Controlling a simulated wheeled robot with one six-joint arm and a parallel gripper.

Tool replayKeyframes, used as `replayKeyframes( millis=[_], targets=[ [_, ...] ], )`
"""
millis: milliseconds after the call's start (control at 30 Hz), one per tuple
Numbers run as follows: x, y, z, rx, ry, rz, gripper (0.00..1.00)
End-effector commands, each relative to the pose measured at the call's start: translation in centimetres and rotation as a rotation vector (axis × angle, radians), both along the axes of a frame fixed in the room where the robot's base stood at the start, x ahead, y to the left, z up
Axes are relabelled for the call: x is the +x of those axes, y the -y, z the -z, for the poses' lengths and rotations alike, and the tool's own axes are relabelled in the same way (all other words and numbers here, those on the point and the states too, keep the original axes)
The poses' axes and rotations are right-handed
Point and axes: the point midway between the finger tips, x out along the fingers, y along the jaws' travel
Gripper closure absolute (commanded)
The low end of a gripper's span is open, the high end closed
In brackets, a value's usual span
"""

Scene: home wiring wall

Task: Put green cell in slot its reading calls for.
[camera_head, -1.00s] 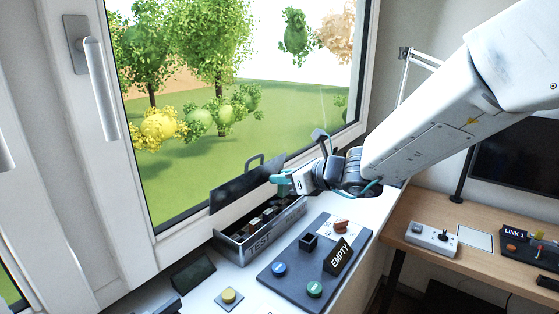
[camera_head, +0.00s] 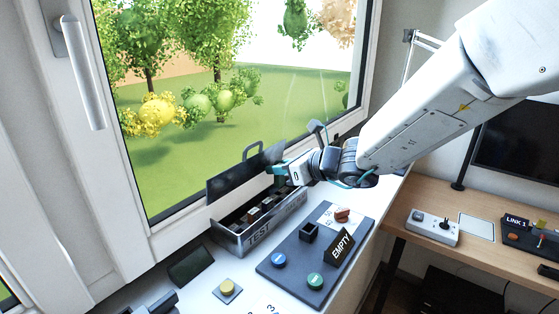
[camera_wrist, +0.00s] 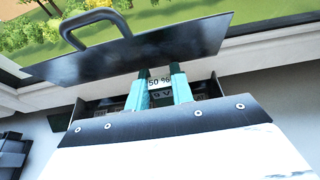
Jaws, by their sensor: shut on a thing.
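My gripper (camera_head: 277,172) is over the back right of the grey case marked TEST (camera_head: 226,243), beside its raised dark lid (camera_head: 230,180). In the wrist view, its two teal fingers (camera_wrist: 161,88) are shut on a cell (camera_wrist: 160,83). The cell carries a white label reading "50 %" and a marking that looks like "9V"; its body looks green, close to the fingers' colour. The case (camera_wrist: 88,107) lies behind and below it in that view. Several dark blocks sit inside the case; their labels are too small to read.
A yellow button (camera_head: 227,287) and dark panel (camera_head: 191,267) are at left. The window stands behind.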

Motion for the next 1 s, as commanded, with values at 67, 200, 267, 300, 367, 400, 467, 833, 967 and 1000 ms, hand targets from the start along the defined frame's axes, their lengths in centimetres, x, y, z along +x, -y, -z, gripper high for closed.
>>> replayKeyframes(
  millis=[67, 200, 267, 300, 367, 400, 467, 833, 967, 1000],
  targets=[
    [0.0, 0.0, 0.9, 0.0, -0.003, 0.001, 1.0],
    [0.0, 0.0, 2.2, 0.001, -0.003, 0.001, 1.0],
    [0.0, 0.0, 2.6, 0.0, -0.003, 0.0, 1.0],
    [0.0, 0.0, 2.8, 0.0, -0.002, -0.001, 1.0],
    [0.0, 0.0, 3.1, 0.001, -0.001, 0.001, 1.0],
    [0.0, 0.0, 3.2, 0.002, -0.001, 0.001, 1.0],
    [0.0, 0.0, 3.4, 0.001, 0.0, 0.0, 1.0],
    [0.0, 0.0, 3.6, 0.001, 0.001, 0.0, 1.0],
    [0.0, 0.0, 3.6, 0.001, 0.001, 0.0, 1.0],
    [0.0, 0.0, 3.6, 0.001, 0.001, 0.0, 1.0]
  ],
)
